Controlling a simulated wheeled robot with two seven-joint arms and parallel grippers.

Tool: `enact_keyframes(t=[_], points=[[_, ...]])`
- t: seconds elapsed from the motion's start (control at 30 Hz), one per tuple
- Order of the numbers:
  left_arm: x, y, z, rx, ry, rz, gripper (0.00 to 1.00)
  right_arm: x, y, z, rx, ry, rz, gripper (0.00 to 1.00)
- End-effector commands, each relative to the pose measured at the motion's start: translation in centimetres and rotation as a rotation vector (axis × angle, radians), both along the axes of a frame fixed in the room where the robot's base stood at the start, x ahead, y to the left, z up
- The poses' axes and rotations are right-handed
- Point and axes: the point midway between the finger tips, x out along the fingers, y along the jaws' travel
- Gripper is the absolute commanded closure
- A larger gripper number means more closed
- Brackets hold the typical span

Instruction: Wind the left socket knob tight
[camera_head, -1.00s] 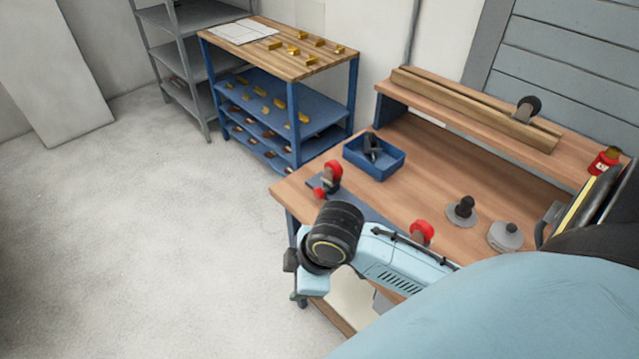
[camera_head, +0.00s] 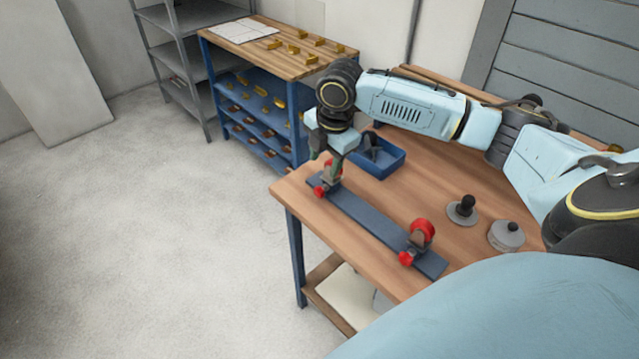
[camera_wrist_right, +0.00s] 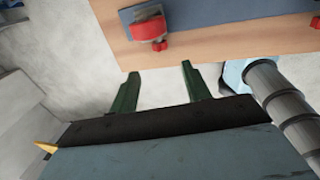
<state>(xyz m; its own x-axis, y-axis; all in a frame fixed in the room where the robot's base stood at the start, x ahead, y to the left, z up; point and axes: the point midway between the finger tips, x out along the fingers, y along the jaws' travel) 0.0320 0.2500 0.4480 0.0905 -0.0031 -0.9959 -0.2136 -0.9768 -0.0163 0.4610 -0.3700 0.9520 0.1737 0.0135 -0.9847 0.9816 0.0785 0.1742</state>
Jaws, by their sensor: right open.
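A dark blue plate (camera_head: 365,218) lies along the front of the wooden bench, with a red-fitted socket at each end. The left socket has a red knob (camera_head: 320,191) low at its front and another red part (camera_head: 332,170) above, partly covered by my gripper. The right socket has a large red wheel (camera_head: 421,230) and a small red knob (camera_head: 406,258). My right gripper (camera_head: 326,168) points down over the left socket. In the right wrist view its two green fingers (camera_wrist_right: 158,72) are apart with nothing between them, and a red knob (camera_wrist_right: 147,28) lies beyond the tips. My left gripper is out of view.
A blue bin (camera_head: 385,160) stands just behind the left socket. A dark-knobbed disc (camera_head: 463,210) and a grey round piece (camera_head: 507,236) stand on the bench (camera_head: 455,268) at right. A shelf rack (camera_head: 348,85) with yellow parts stands behind.

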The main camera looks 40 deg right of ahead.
Motion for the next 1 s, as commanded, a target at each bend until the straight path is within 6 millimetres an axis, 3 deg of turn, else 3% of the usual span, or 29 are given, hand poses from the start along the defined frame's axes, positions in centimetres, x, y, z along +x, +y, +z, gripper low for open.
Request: enact_keyframes(t=[0.2, 0.43, 0.63, 0.93, 1.0], points=[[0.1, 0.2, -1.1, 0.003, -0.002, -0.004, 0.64, 0.7, 0.1, -5.1, 0.001, 0.004, -0.002, 0.52], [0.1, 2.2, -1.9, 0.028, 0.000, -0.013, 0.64, 1.5, 0.2, -8.8, 0.000, 0.002, -0.001, 0.52], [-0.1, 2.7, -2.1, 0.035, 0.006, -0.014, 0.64, 1.7, 0.2, -10.2, -0.001, 0.001, 0.000, 0.52], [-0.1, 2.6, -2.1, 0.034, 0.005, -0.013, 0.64, 1.8, 0.2, -10.3, -0.001, 0.000, -0.001, 0.52], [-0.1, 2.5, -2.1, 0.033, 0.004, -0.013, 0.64, 1.8, 0.2, -10.3, -0.001, 0.000, -0.001, 0.62]])
